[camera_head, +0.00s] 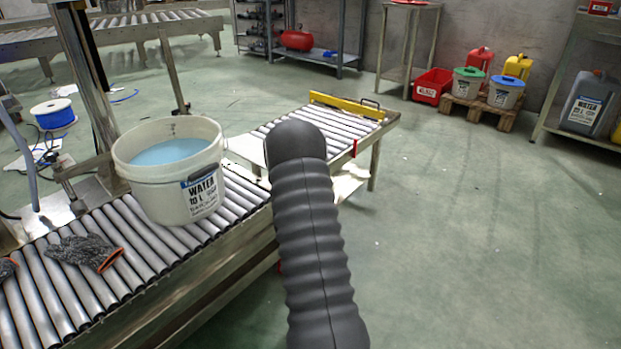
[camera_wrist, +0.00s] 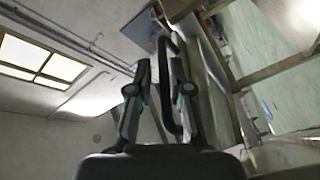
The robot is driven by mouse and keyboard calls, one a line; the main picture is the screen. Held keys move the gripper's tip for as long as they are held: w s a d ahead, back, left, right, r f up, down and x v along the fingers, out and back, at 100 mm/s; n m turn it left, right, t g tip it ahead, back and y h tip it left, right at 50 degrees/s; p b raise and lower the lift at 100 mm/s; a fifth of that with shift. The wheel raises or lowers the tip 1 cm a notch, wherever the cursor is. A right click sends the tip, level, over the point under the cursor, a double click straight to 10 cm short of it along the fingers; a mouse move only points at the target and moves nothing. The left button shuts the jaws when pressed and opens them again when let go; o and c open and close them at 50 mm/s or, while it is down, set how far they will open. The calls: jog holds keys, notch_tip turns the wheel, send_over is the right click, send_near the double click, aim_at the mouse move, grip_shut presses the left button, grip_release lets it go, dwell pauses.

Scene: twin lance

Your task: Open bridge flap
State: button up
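The bridge flap (camera_head: 328,125) is the far roller section, lying flat and level with the conveyor. A yellow bar (camera_head: 345,106) runs across its far end, and a small dark handle (camera_head: 371,103) stands at that bar's right end. My gripper is hidden behind my dark ribbed arm in the head view. In the wrist view my gripper (camera_wrist: 160,65) has its two fingers apart. A dark bent bar (camera_wrist: 163,95) shows in the gap between them; I cannot tell whether it is the flap's handle or whether a finger touches it.
A white water bucket (camera_head: 172,172) stands on the near roller conveyor (camera_head: 130,245), with a grey glove (camera_head: 85,251) in front. Shelves, a red bin (camera_head: 432,86) and a pallet (camera_head: 480,109) with buckets line the back wall. The green floor on the right is clear.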

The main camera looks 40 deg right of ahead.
jog(key=shift+o, duration=0.8)
jog(key=shift+d, duration=0.1)
jog(key=shift+w+a, duration=0.15)
jog(key=shift+a, duration=0.05)
jog(key=shift+a, duration=0.2)
jog(key=v, duration=1.1)
jog(key=shift+s+a, duration=0.2)
jog(key=shift+s, duration=0.2)
